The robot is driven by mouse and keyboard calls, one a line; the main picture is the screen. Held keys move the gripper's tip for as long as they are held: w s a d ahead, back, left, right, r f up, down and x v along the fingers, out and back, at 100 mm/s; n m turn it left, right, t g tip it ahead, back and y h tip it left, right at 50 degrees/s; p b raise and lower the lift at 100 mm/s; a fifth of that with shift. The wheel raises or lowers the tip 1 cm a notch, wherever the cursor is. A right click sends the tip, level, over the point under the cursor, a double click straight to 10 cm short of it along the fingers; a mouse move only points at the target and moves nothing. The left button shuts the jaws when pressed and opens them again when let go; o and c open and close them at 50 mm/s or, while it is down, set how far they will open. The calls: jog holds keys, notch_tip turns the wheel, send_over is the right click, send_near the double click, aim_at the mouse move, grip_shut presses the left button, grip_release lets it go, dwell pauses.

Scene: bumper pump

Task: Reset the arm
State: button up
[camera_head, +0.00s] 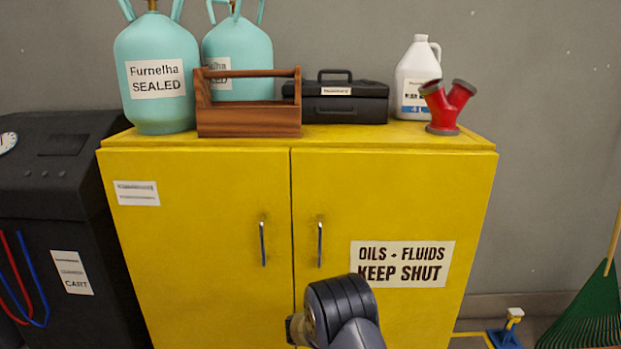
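My arm (342,312) rises from the bottom centre of the head view, in front of the yellow cabinet's right door. Only a dark rounded joint and a link of it show. My gripper cannot be made out, so its fingers and anything in them are hidden or out of frame. No held object is visible.
A yellow cabinet (220,215) with both doors shut fills the middle. On top stand teal tanks (157,110), a wooden tote (248,121), a black toolbox (345,107), a white jug (412,70) and a red Y-fitting (446,105).

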jog(key=v, duration=0.9)
jog(key=x, duration=1.1)
jog(key=shift+w+f, duration=0.15)
jog(key=shift+f, duration=0.1)
jog(key=shift+a+r+m+y+b, duration=0.2)
jog(key=shift+a+m+y+b, duration=0.2)
jog(key=shift+a+y+b, duration=0.35)
jog(key=shift+d, duration=0.15)
